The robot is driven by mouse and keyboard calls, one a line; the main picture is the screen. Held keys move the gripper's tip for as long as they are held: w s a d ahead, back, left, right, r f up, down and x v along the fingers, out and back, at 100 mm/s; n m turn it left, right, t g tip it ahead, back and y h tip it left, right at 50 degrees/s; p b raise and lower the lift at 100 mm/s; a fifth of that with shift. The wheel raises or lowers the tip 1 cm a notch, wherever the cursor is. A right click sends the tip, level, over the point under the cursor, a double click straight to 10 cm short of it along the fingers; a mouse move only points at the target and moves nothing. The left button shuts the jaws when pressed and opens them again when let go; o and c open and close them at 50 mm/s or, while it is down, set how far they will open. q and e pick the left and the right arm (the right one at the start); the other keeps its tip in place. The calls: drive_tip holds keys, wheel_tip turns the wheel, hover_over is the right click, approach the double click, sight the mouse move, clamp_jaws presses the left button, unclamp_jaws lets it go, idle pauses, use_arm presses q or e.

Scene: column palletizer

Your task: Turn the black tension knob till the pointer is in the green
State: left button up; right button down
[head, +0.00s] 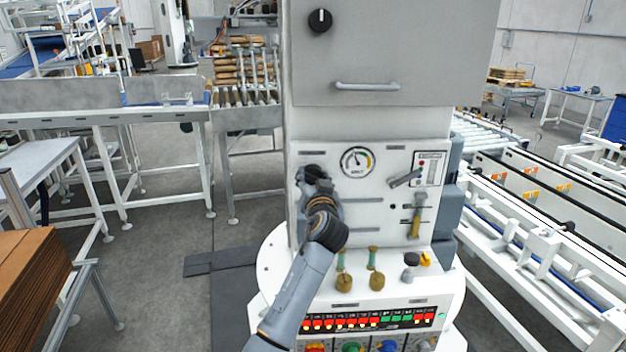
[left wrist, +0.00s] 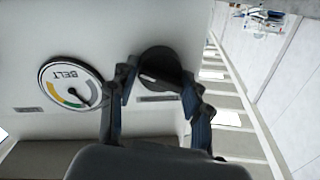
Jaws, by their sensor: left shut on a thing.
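The black tension knob (left wrist: 160,68) sits on the white panel, between the two fingers of my left gripper (left wrist: 158,92), which is shut on it. In the head view my left gripper (head: 314,178) is at the panel's left side and mostly hides the knob. The round BELT gauge (left wrist: 70,85) is beside the knob and appears upside down in the left wrist view. In the head view the gauge (head: 357,162) is right of my gripper, and its pointer leans up and slightly left. I cannot tell for sure which colour band it is in. My right gripper is not in view.
A grey lever (head: 405,178) and a yellow-handled lever (head: 415,222) are right of the gauge. Below are two olive knobs (head: 345,282) and a row of lit indicators (head: 370,320). The upper cabinet has another black knob (head: 320,20) and a handle (head: 367,86).

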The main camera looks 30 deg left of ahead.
use_arm(q)
drive_tip(key=shift+m, duration=1.1)
drive_tip(key=o, duration=1.1)
drive_tip(key=shift+w+d, duration=0.1)
drive_tip(key=shift+d, duration=0.05)
drive_tip(key=v, duration=1.2)
drive_tip(key=shift+f, duration=0.15)
